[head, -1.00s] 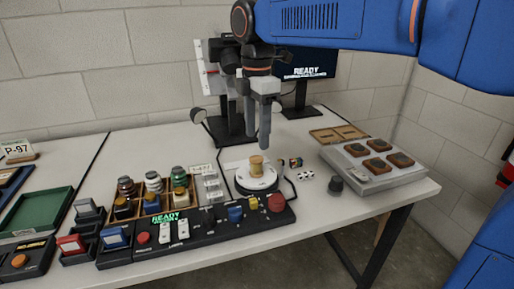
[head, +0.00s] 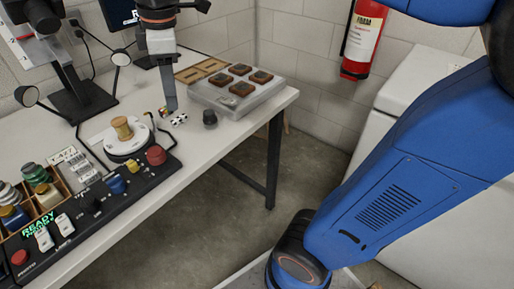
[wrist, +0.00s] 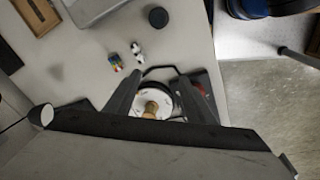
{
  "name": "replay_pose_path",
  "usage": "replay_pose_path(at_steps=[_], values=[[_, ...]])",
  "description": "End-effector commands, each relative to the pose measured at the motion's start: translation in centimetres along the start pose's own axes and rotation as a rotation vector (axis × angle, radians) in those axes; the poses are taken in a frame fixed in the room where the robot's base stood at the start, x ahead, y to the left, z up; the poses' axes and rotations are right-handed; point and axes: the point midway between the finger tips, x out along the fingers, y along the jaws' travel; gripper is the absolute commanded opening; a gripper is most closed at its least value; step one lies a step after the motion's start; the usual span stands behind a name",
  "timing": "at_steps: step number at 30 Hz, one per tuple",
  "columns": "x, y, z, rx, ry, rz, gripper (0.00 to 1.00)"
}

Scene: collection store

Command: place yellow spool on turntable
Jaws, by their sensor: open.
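The yellow spool (head: 122,129) stands upright on the white disc of the turntable (head: 128,146), near its middle. In the wrist view the spool (wrist: 151,108) and part of the turntable (wrist: 170,100) show between the fingers, partly hidden by the gripper body. My gripper (head: 169,97) is above the table, to the right of the spool and apart from it in the head view. In the wrist view my gripper (wrist: 160,80) has its two fingers spread wide, with nothing held between them.
A control panel (head: 75,215) with buttons runs along the table's front edge. A grey case (head: 235,100) with brown pieces, a dark knob (head: 210,118) and small dice-like blocks (head: 179,119) lie to the right. A lamp (head: 121,57) stands behind the turntable.

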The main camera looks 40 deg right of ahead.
Motion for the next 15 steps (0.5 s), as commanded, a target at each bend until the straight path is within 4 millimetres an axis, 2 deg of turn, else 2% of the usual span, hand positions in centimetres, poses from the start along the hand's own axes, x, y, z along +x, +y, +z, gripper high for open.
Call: replay_pose_path(at_steps=[1, 6, 15], values=[[0.5, -0.8, 2.0, 0.091, 0.009, 0.019, 0.49], [3.0, -3.5, 7.5, 0.414, 0.045, 0.078, 0.49], [8.6, -9.1, 15.4, 0.965, 0.135, 0.175, 0.49]])
